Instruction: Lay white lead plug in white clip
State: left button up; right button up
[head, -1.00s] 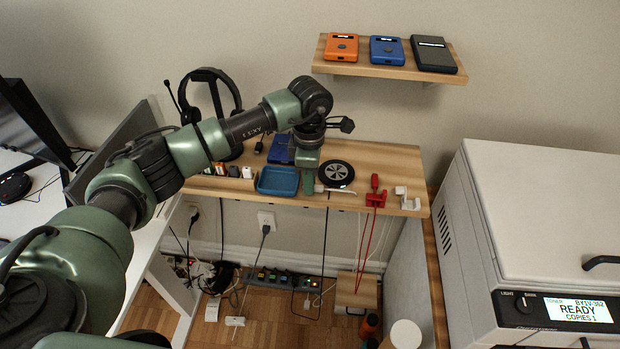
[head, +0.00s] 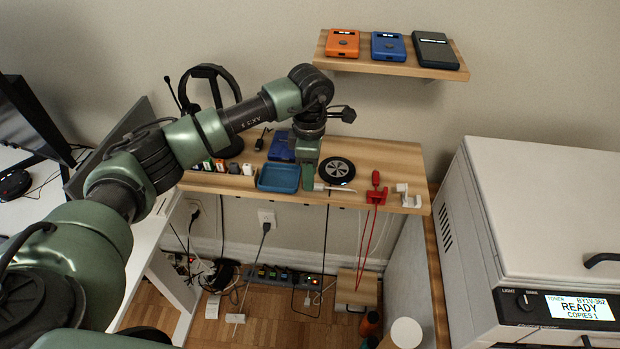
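The white clip (head: 408,196) sits at the right end of the wooden desk's front edge and looks empty. My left gripper (head: 308,184) points down at the desk's front edge, between the blue tray and the black disc. I see it mostly from behind, so its opening is unclear. A small white piece with a thin pale end (head: 333,188) lies right beside it on the right. I cannot tell whether this is the white lead plug, nor whether the gripper touches it. My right gripper is out of view.
A red clip with a red plug (head: 376,190) stands just left of the white clip, its red lead hanging down. A blue tray (head: 278,189), a black disc (head: 337,170) and a headphone stand (head: 213,85) are on the desk. A shelf (head: 345,65) hangs above. A printer (head: 540,220) stands right.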

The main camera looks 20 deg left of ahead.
pick_arm(q)
notch_tip(320, 180, up, 10)
jog(key=b, duration=0.2)
jog(key=shift+r, duration=0.1)
dwell(0.3)
